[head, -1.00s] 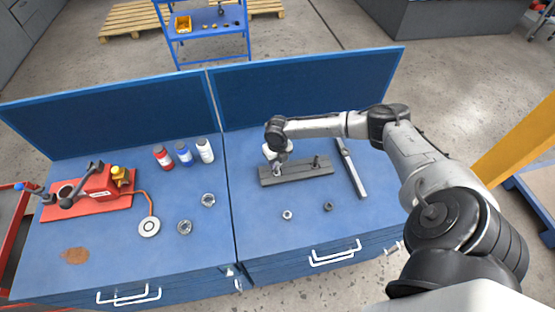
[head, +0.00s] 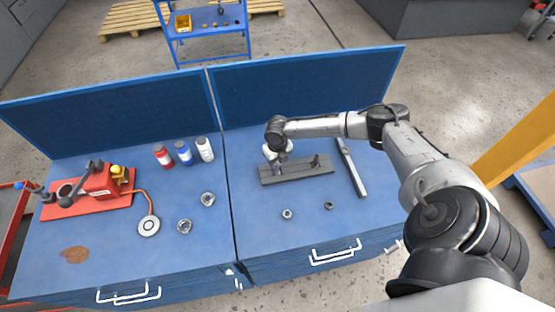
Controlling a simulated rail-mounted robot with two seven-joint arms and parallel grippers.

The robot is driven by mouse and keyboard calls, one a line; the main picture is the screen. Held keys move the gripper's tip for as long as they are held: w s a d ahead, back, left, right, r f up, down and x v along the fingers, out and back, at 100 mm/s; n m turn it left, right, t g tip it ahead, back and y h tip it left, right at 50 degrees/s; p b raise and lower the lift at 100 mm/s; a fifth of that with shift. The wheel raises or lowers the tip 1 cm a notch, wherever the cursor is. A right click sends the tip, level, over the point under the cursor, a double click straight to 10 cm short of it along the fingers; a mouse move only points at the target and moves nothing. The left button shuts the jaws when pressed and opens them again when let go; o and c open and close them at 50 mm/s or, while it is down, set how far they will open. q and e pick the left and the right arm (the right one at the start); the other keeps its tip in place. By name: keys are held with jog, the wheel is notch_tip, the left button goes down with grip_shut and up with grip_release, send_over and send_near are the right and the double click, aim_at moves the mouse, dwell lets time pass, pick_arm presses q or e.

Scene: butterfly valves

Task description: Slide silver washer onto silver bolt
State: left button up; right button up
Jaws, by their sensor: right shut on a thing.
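My right gripper (head: 277,166) points down at the left end of a dark grey block (head: 305,175) on the right-hand blue bench. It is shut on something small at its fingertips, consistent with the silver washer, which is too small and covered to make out. The silver bolt is not clearly visible; the gripper covers the left end of the block. I cannot tell whether washer and bolt touch. A dark bolt (head: 316,161) stands upright toward the block's right end. My left gripper is not in view.
A silver nut (head: 287,214) and a dark nut (head: 328,206) lie in front of the block. A long grey bar (head: 352,168) lies to its right. Bottles (head: 184,154), metal rings (head: 208,199) and a red valve unit (head: 98,183) are on the left bench. Blue panels stand behind.

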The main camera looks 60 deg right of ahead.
jog(key=shift+f, duration=0.35)
dwell(0.6)
jog(key=o, duration=1.2)
jog(key=shift+o, duration=0.2)
notch_tip(320, 180, up, 14)
jog(key=b, duration=0.1)
jog(key=shift+f, duration=0.1)
